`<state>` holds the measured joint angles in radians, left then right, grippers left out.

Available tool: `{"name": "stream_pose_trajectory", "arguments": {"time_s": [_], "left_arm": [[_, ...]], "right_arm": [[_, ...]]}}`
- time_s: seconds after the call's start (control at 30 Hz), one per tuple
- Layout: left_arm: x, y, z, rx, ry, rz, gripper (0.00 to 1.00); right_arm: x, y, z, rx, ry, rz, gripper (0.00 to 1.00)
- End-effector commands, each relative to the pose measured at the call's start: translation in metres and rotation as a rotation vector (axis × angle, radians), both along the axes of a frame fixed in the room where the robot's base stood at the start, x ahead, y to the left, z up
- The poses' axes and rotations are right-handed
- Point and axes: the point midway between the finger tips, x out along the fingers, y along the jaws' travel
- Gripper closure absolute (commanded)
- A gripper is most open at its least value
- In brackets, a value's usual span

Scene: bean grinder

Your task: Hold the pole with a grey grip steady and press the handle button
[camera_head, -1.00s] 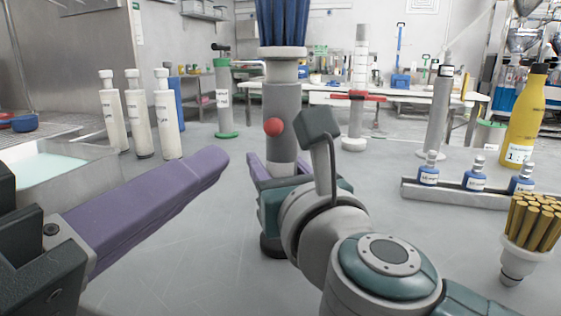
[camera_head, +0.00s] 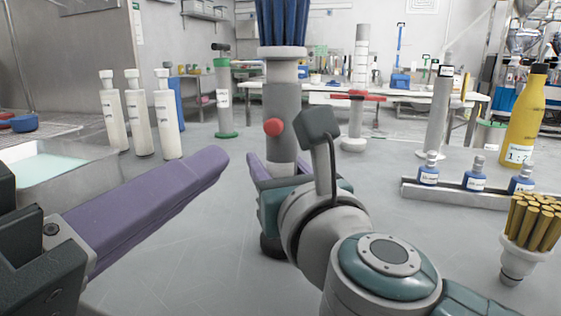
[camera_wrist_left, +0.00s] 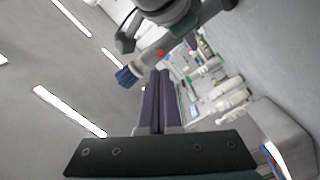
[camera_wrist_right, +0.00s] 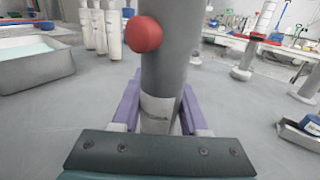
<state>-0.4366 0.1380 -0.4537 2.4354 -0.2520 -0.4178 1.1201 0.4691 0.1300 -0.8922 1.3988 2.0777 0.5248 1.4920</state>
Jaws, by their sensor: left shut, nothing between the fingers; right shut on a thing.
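The pole with a grey grip (camera_head: 281,105) stands upright in the middle of the head view, with blue bristles on top and a red ball-shaped button (camera_head: 273,127) on its side. The button shows large in the right wrist view (camera_wrist_right: 143,34). My right gripper (camera_head: 268,170) is shut around the pole's lower part, below the button; its purple fingers flank the pole in the right wrist view (camera_wrist_right: 158,105). My left gripper (camera_head: 216,160) is shut and empty, its purple fingers pointing toward the pole from the left, apart from the button.
Several white cylinders (camera_head: 138,122) stand at the left beside a metal basin (camera_head: 75,178). At the right are a rack of blue bottles (camera_head: 455,196), a yellow bottle (camera_head: 524,115) and a cup of brown rods (camera_head: 519,258). A white table (camera_head: 420,92) stands behind.

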Motion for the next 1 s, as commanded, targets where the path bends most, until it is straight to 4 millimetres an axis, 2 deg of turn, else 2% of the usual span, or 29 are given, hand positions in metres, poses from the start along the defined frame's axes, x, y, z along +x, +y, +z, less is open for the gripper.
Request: {"name": "stream_pose_trajectory", "arguments": {"time_s": [0.23,0.37,0.6,0.8,1.0], "left_arm": [[0.0,-0.001,0.0,-0.003,-0.003,-0.004,1.0],[0.004,-0.009,0.001,-0.048,-0.047,-0.054,1.0],[0.009,-0.025,-0.001,-0.263,-0.171,-0.328,1.0],[0.006,-0.009,-0.005,-0.417,-0.178,-0.581,1.0],[0.003,0.009,-0.006,-0.491,-0.147,-0.719,1.0]], "right_arm": [[0.0,0.0,0.0,0.0,0.001,0.0,1.0],[0.0,0.0,-0.001,0.0,0.001,0.0,1.0],[0.0,0.0,-0.001,0.0,0.001,0.0,1.0],[0.0,0.0,-0.001,0.0,0.001,0.0,1.0],[0.0,0.0,-0.001,0.0,0.001,0.0,1.0]]}}
